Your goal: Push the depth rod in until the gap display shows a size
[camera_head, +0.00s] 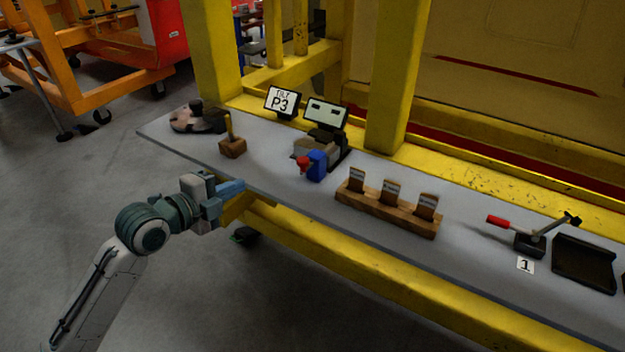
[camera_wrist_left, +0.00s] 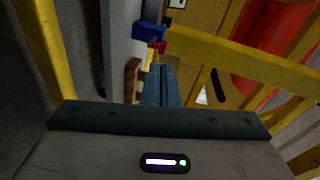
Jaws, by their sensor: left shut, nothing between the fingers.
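A dark display box (camera_head: 325,113) with two pale windows stands at the back of the grey bench; I can read no size on it. In front of it is a blue block (camera_head: 317,165) with a red round end (camera_head: 302,163) facing left. In the left wrist view the blue block (camera_wrist_left: 149,32) is beyond the fingertips. I cannot tell for certain which part is the depth rod. My left gripper (camera_head: 238,187) is shut and empty at the bench's front edge, left of and apart from the blue block. Its fingers (camera_wrist_left: 161,84) also show in the left wrist view. My right gripper is out of view.
A wooden block with an upright yellow piece (camera_head: 232,147) stands left on the bench. A TILT P3 sign (camera_head: 283,101) is behind. A wooden rack (camera_head: 387,208) with three tags stands right. Further right is a red-handled lever (camera_head: 528,240). Yellow posts (camera_head: 395,80) rise behind the bench.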

